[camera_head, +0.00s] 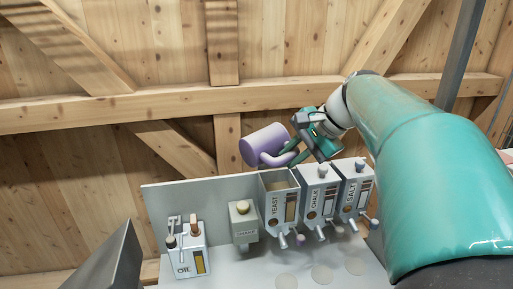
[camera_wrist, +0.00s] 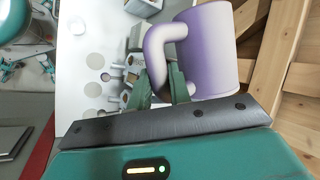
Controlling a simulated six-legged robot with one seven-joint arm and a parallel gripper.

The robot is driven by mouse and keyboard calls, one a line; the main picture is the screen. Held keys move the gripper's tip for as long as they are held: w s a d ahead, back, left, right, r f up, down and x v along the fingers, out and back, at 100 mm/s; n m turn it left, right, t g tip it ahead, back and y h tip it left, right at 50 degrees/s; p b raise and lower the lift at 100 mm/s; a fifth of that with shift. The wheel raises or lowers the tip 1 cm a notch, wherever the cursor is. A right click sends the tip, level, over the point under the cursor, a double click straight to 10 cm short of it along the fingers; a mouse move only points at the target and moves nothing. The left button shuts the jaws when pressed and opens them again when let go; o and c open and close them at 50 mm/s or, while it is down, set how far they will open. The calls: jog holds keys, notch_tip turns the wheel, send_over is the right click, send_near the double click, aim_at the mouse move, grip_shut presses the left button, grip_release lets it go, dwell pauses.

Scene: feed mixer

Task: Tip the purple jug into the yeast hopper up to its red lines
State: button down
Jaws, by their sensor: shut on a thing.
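The purple jug (camera_head: 264,145) is in my gripper (camera_head: 298,146), held by its handle, above the hopper marked YEAST. It lies tilted well over toward its side in the head view. In the wrist view the jug (camera_wrist: 208,50) fills the upper right, with its handle between the fingers of my gripper (camera_wrist: 160,85). The yeast hopper (camera_head: 277,216) has an open top and a front window with a yellowish fill. The red lines are too small to make out. The jug's mouth and any stream from it are not clearly visible.
Hoppers marked CHALK (camera_head: 316,200) and SALT (camera_head: 352,195) stand close to the right of the yeast hopper. A lidded grey box (camera_head: 243,222) and an oil can (camera_head: 187,255) stand to the left. A pale back panel (camera_head: 165,205) rises behind; a timber wall is beyond.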

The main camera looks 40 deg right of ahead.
jog(key=shift+d+f+m+y, duration=0.35)
jog(key=shift+f+y, duration=0.1)
jog(key=shift+y, duration=0.35)
jog(key=shift+d+r+m+t+y, duration=0.3)
jog(key=shift+d+m+y, duration=0.1)
jog(key=shift+y, duration=0.6)
jog(key=shift+r, duration=0.1)
jog(key=shift+s+a+r+n+h, duration=0.1)
jog(key=shift+a+r+n+h, duration=0.5)
jog(key=shift+h, duration=0.5)
jog(key=h, duration=0.1)
jog(key=a+r+n+h, duration=0.1)
jog(key=h, duration=0.1)
jog(key=shift+a+r+g, duration=0.1)
jog(key=shift+r+g, duration=0.05)
jog(key=shift+g, duration=0.25)
jog(key=shift+w+a+r+h, duration=0.1)
jog(key=shift+w+r+h, duration=0.1)
jog(key=shift+h, duration=0.4)
